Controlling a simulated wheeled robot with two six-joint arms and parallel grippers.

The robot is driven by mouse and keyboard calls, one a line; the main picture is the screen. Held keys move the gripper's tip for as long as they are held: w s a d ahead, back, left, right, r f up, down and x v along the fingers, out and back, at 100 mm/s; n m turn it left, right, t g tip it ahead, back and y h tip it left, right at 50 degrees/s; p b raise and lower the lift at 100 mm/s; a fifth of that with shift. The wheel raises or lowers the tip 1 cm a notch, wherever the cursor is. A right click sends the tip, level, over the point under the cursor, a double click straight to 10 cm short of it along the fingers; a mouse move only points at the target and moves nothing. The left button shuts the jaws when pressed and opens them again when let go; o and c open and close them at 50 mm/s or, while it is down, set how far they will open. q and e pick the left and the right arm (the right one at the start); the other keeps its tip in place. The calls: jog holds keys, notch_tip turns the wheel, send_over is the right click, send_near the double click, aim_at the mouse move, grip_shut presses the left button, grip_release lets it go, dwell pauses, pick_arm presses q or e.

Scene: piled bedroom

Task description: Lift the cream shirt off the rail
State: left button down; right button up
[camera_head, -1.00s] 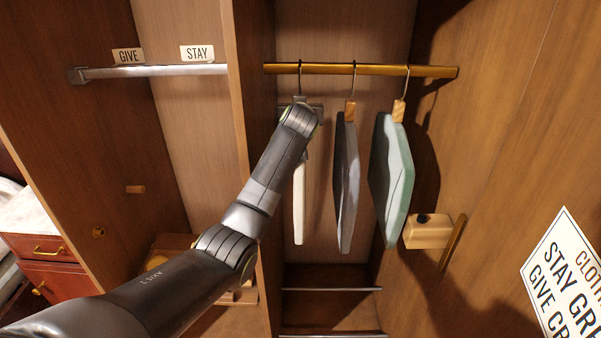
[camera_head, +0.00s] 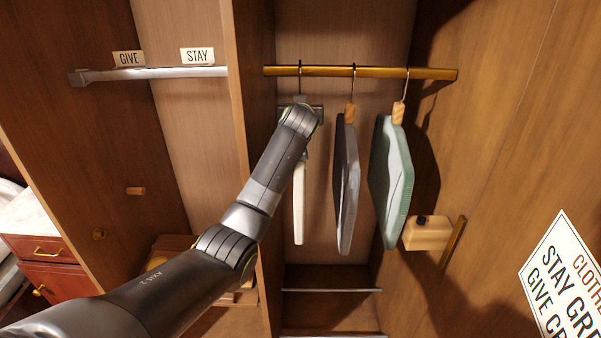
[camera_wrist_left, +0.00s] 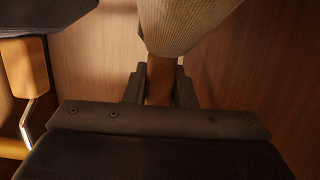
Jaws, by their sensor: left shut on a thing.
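The cream shirt (camera_head: 299,205) hangs at the left of the gold rail (camera_head: 385,71) in the head view, its upper part hidden behind my left arm. Its hook shows at the rail. In the left wrist view the cream shirt (camera_wrist_left: 185,22) is at the top, with its wooden hanger block (camera_wrist_left: 160,80) between my fingers. My left gripper (camera_wrist_left: 160,88) is shut on this block. In the head view the left gripper (camera_head: 301,105) is mostly covered by its own wrist, just below the rail. My right gripper is not in view.
A grey garment (camera_head: 346,185) and a green garment (camera_head: 391,180) hang close by on the right. A wooden divider (camera_head: 252,120) stands on the left. Beyond it is an empty silver rail (camera_head: 150,72) with GIVE (camera_head: 129,58) and STAY (camera_head: 197,55) labels. A small box (camera_head: 427,233) is on the right wall.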

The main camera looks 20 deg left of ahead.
pick_arm(q)
jog(key=shift+r+p, duration=1.25)
jog(key=shift+r, duration=0.6)
jog(key=shift+s, duration=0.15)
jog(key=shift+s+d+p, duration=0.2)
jog(key=shift+s+p, duration=0.2)
jog(key=shift+s, duration=0.25)
jog(key=shift+s+d+p, duration=0.2)
jog(key=shift+s+p, duration=0.2)
jog(key=shift+s, duration=0.3)
jog(key=shift+s+d+p, duration=0.2)
jog(key=shift+s+p, duration=0.2)
jog(key=shift+s, duration=0.25)
jog(key=shift+s+d+p, duration=0.3)
jog(key=shift+s+p, duration=0.25)
jog(key=shift+s, duration=0.3)
jog(key=shift+s+d+p, duration=0.25)
jog(key=shift+s+p, duration=0.2)
jog(key=shift+s, duration=0.4)
jog(key=shift+s+d+p, duration=0.2)
jog(key=shift+s+p, duration=0.2)
jog(key=shift+s, duration=0.4)
jog(key=shift+s+d, duration=0.2)
jog(key=shift+s, duration=0.5)
